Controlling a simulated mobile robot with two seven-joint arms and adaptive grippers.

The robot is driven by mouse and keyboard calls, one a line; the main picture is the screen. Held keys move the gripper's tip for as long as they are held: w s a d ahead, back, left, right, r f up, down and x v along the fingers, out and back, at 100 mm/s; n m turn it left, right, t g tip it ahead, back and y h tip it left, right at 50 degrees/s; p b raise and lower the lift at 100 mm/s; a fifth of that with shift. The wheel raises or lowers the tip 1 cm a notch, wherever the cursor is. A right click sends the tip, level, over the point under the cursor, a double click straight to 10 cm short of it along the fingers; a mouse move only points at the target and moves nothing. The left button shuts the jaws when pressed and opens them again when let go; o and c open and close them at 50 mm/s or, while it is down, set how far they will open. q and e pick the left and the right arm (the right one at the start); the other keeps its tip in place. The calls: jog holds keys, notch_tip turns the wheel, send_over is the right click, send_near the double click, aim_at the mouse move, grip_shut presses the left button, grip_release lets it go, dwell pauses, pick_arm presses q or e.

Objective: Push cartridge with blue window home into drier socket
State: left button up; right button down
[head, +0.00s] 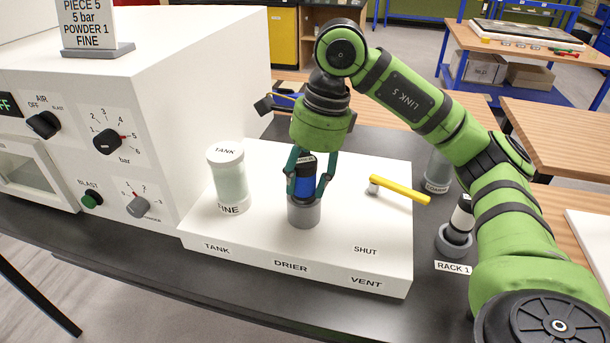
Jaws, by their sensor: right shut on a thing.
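The cartridge with the blue window (304,183) stands upright over the drier socket (304,213), a grey ring on the white block above the DRIER label. The cartridge's lower end meets or enters the socket; how deep it sits I cannot tell. My right gripper (310,187) comes down from above with its two fingers on either side of the cartridge, shut on it. The fingers and palm hide part of the cartridge's top. My left gripper is not in view.
A FINE tank (229,182) stands left of the drier. A yellow valve handle (399,189) lies to the right, near the SHUT label. A rack cartridge (461,220) stands at RACK 1, and a COARSE jar (438,172) behind it. The blasting cabinet (150,110) is at left.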

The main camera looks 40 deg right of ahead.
aim_at(299, 162)
jog(key=shift+f, duration=0.1)
dwell(0.7)
jog(key=c, duration=0.5)
grip_release()
jog(key=p+v, duration=0.1)
jog(key=v, duration=0.1)
jog(key=a+p+v, duration=0.1)
jog(key=p+v, duration=0.3)
jog(key=v, duration=0.1)
jog(key=shift+w+a+r, duration=0.2)
jog(key=shift+w+r, duration=0.05)
jog(key=shift+w, duration=0.05)
jog(key=shift+f, duration=0.1)
jog(key=shift+a, duration=0.1)
